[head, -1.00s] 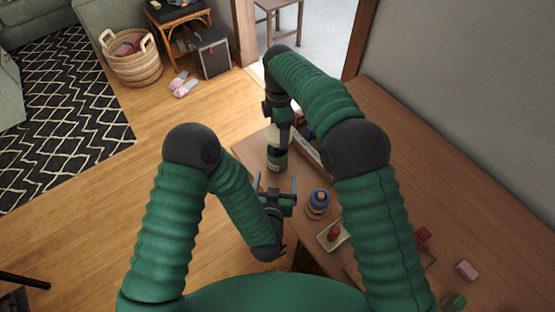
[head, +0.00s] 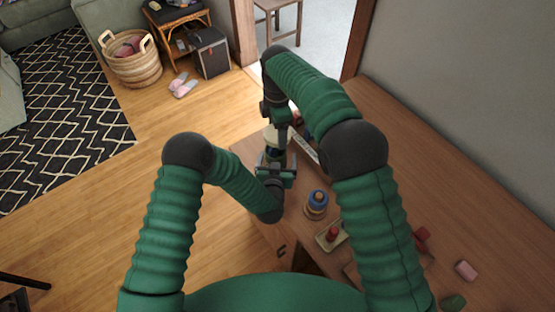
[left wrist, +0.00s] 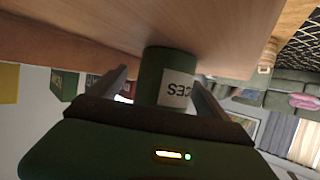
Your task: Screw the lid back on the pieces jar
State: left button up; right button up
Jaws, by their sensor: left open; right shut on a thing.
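The dark green pieces jar (left wrist: 168,70) stands between the fingers of my left gripper in the left wrist view, with part of a white label showing upside down. The left gripper (head: 276,160) is open around the jar, and I cannot tell whether a finger touches it. In the head view this gripper hides most of the jar. My right gripper (head: 279,120) is above, pointing down and shut on what appears to be the cream lid (head: 271,136). The gap between lid and jar cannot be made out.
A stacking toy with a blue top (head: 317,199) stands near the table's left edge. A shallow tray (head: 330,236) holds a red piece. A red block (head: 421,238), pink block (head: 466,270) and green block (head: 453,302) lie right of my right arm. The table's far right is clear.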

pick_arm(q)
jog(key=shift+a, duration=0.35)
jog(key=c, duration=0.4)
pick_arm(e)
jog(key=shift+a, duration=0.35)
pick_arm(q)
jog(key=shift+a, duration=0.1)
jog(key=c, duration=0.5)
pick_arm(e)
jog(key=shift+a, duration=0.15)
pick_arm(q)
jog(key=shift+d, duration=0.3)
grip_shut()
pick_arm(e)
jog(key=shift+d, duration=0.35)
pick_arm(q)
jog(key=shift+a, duration=0.1)
pick_arm(e)
jog(key=shift+a+f, duration=0.1)
jog(key=shift+f, duration=2.35)
jog(key=shift+f, duration=0.85)
jog(key=shift+f, duration=0.6)
